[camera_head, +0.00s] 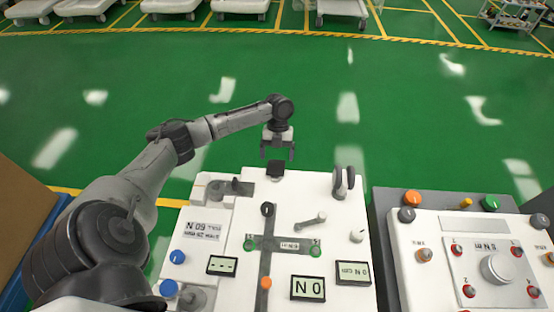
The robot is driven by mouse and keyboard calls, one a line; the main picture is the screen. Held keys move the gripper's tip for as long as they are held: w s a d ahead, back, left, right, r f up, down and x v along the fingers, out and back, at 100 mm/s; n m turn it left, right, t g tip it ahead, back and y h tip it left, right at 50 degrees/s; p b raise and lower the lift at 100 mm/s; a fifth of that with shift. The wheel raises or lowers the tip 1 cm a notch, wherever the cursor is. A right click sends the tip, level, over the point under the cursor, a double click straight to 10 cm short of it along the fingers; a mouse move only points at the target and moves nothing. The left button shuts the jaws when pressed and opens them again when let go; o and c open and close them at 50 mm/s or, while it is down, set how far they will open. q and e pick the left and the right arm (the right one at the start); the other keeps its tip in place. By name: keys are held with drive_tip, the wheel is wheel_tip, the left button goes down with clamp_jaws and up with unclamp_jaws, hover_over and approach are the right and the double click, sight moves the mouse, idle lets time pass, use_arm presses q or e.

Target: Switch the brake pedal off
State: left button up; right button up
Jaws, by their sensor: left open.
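A white control panel (225,285) with knobs, levers and small displays fills the lower middle of the view. A small black block-like part (275,169) sits at its far edge; it may be the brake pedal, but I cannot tell for sure. My left gripper (277,155) is open and empty, pointing down just beyond and above that black part, with a small apparent gap between them. A grey and black upright part (343,182) stands at the far right corner of the panel. My right gripper does not show.
Beside the panel on the right is a second white panel (440,290) with a large round dial (498,268) and several coloured knobs. A brown box (22,215) is at the left edge. The green floor (420,110) beyond is clear up to white carts at the back.

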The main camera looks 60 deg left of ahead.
use_arm(q)
drive_tip(key=shift+s+d+f, duration=0.15)
drive_tip(key=shift+d+f, duration=0.1)
drive_tip(key=shift+f, duration=0.35)
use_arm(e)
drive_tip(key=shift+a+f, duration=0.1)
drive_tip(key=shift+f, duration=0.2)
use_arm(q)
drive_tip(key=shift+c, duration=0.4)
